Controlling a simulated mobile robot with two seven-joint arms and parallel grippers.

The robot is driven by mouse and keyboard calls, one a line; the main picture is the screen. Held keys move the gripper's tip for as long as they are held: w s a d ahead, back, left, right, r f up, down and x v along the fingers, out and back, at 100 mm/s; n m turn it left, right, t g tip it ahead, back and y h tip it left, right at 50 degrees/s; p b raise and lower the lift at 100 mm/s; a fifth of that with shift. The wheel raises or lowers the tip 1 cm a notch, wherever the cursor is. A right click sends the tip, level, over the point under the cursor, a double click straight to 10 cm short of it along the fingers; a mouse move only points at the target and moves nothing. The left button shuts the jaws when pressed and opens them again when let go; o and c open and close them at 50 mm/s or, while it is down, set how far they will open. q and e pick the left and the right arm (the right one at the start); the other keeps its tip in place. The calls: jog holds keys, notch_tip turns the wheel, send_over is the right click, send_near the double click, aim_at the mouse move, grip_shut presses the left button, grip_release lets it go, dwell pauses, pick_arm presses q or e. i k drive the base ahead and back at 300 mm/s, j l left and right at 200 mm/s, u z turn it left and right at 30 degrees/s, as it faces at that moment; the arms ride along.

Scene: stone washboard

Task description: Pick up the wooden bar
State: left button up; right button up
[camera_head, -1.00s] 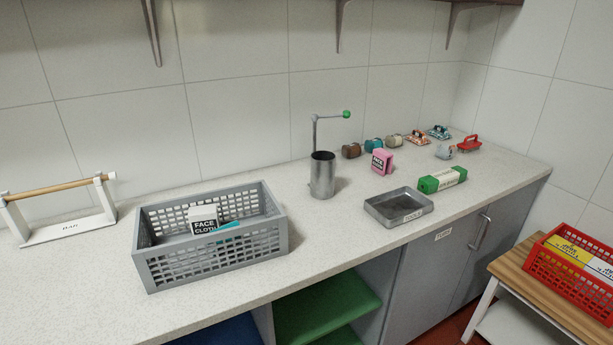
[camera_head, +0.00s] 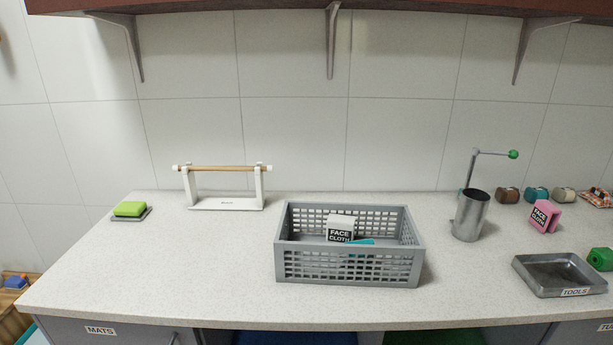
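The wooden bar (camera_head: 222,168) is a thin light-brown rod with white ends. It lies level across the two uprights of a white stand (camera_head: 226,204) at the back left of the counter, near the tiled wall. Neither of my grippers shows in the head view.
A grey basket (camera_head: 349,269) with a face cloth box (camera_head: 340,228) stands right of the stand. A green sponge (camera_head: 130,208) lies to the left. A metal canister (camera_head: 470,216) and a tools tray (camera_head: 560,274) are on the right. The counter's front left is clear.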

aim_at(175, 167)
jog(key=j, duration=1.4)
jog(key=i+j, duration=0.1)
jog(key=j, duration=1.35)
jog(key=k+u, duration=0.05)
